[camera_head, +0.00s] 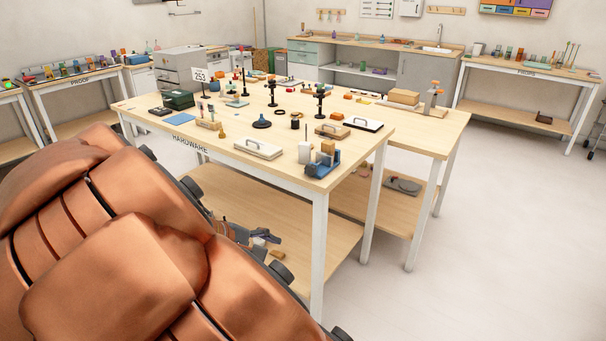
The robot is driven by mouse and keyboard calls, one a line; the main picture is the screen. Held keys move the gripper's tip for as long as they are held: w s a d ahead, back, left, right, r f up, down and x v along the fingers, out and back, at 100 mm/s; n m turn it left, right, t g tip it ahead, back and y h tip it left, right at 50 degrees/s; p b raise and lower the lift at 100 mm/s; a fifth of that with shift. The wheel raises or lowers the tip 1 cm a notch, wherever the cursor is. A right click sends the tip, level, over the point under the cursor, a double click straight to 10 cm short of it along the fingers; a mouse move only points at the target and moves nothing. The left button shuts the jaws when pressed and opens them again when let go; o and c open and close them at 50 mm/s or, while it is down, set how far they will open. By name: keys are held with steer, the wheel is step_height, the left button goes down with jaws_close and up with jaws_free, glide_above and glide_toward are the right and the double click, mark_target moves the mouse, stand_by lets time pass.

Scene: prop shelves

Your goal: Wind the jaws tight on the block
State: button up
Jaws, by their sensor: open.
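A small blue vise (322,170) stands at the near right corner of the hardware table. A tan block (328,147) shows at the top of the vise, seemingly between its jaws. At this size I cannot tell whether the jaws touch the block, and the vise's handle is not clear. My gripper (268,238) is low in front of the table, below the level of its top, down and left of the vise. It is open, looks empty and is well apart from the vise. My copper-coloured arm hides part of the left foreground.
The hardware table (225,140) holds a white lidded case (258,149), a white bottle (305,152), a wooden case (332,131) and several dark stands. Its lower shelf (325,233) lies behind my gripper. Open floor (480,240) extends to the right.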

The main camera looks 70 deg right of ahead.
mark_target(309, 170)
steer(key=w+d+r+n+g+h, duration=0.1)
steer(key=w+d+r+n+h, duration=0.2)
steer(key=d, duration=0.7)
steer(key=d+r+n+g+h, duration=0.2)
steer(key=d+n+h, duration=0.15)
steer(key=d, duration=0.75)
steer(key=w+d+f+n+t+h+b, duration=0.1)
steer(key=w+d+f+n+t+h, duration=0.3)
steer(key=w+d+f+n, duration=0.45)
steer(key=shift+s+d+f+n+p, duration=0.15)
steer(key=shift+s+d+n, duration=0.35)
steer(key=shift+d, duration=1.15)
steer(key=shift+s+d+f+n+p, duration=0.15)
steer(key=shift+s+d, duration=0.55)
steer(key=shift+d, duration=0.95)
steer(key=shift+s+d+f+n+p, duration=0.15)
steer(key=shift+s+d+n, duration=0.35)
steer(key=shift+d, duration=1.15)
steer(key=shift+s+r, duration=0.1)
steer(key=shift+c, duration=0.2)
